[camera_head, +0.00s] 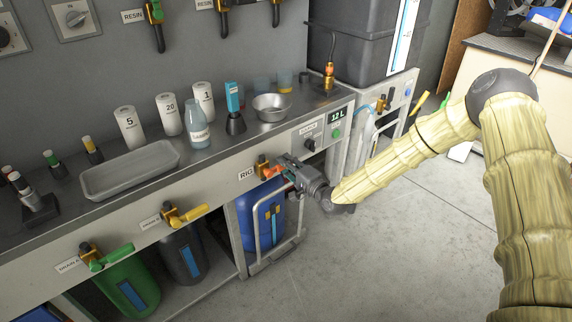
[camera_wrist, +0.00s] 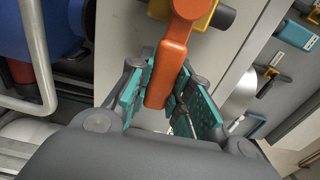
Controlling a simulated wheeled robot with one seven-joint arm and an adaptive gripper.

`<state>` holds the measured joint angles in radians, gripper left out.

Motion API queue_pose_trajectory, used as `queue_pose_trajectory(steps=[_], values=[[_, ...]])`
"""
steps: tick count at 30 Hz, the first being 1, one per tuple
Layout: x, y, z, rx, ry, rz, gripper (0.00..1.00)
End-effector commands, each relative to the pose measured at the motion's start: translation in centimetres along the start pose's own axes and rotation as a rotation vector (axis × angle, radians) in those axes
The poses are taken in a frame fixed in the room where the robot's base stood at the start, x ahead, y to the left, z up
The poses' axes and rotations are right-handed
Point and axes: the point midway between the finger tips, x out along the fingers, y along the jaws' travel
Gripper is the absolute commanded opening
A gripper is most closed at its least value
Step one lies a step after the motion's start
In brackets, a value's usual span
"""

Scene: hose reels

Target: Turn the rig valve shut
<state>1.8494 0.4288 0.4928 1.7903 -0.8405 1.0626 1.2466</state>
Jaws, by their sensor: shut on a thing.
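The rig valve has an orange lever handle (camera_wrist: 167,75) on a brass body (camera_head: 262,167), mounted on the bench front beside the RIG label (camera_head: 246,175). In the wrist view the lever runs down from its pivot, between the two teal pads of my gripper (camera_wrist: 170,92). My gripper (camera_head: 288,172) is shut on the lever near its free end. In the head view the gripper hides much of the lever.
A yellow-handled valve (camera_head: 184,214) and a green-handled valve (camera_head: 110,257) stick out from the bench front to the left. A blue tank (camera_head: 262,215) in a metal frame stands below the rig valve. The floor (camera_head: 400,260) in front is clear.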

Motion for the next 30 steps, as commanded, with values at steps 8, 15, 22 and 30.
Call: queue_pose_trajectory(steps=[8, 15, 22, 30], values=[[-0.12, 0.28, -0.13, 0.019, 0.002, 0.002, 0.0], [-0.13, 0.3, -0.12, 0.019, 0.003, 0.003, 0.22], [-0.08, 0.23, -0.07, 0.017, 0.001, 0.002, 0.43], [-0.34, 0.17, -0.07, 0.017, 0.001, 0.001, 0.43]])
